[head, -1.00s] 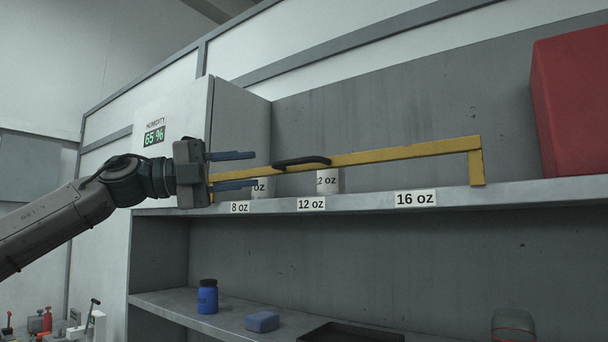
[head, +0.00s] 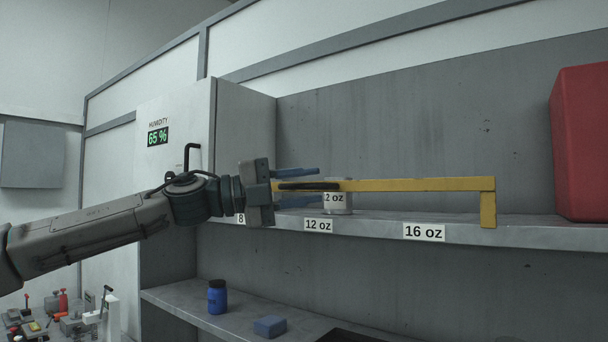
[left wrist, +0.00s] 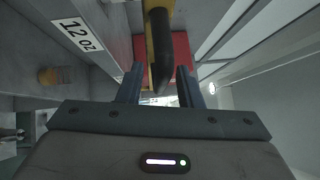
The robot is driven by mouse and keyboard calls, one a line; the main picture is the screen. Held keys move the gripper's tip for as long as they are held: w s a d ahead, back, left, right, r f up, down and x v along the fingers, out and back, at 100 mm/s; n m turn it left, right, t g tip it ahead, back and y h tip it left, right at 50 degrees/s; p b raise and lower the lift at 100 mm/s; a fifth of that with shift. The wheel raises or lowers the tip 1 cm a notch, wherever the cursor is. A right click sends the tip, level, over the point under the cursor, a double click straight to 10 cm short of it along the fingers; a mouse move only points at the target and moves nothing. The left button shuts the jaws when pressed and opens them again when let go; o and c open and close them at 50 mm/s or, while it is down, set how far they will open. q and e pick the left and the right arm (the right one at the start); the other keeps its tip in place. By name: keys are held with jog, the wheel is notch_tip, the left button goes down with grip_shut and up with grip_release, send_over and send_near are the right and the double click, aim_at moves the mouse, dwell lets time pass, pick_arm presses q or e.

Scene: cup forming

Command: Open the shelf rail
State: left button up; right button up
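The yellow shelf rail (head: 420,185) runs across the front of the upper shelf, its right end post (head: 488,208) standing on the shelf edge. Its black handle (head: 308,186) lies between the fingers of my left gripper (head: 297,187). In the left wrist view the handle (left wrist: 161,50) also shows between the two fingers of the left gripper (left wrist: 160,88), with gaps at its sides, so the gripper is open around it. The rail's left end is hidden behind my gripper. My right gripper is out of view.
A red box (head: 582,140) stands at right. A blue bottle (head: 217,297) and blue block (head: 270,326) sit on the lower shelf.

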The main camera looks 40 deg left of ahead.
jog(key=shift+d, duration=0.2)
pick_arm(q)
grip_shut()
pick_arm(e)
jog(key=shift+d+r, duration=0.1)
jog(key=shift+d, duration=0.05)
pick_arm(q)
jog(key=shift+f, duration=0.1)
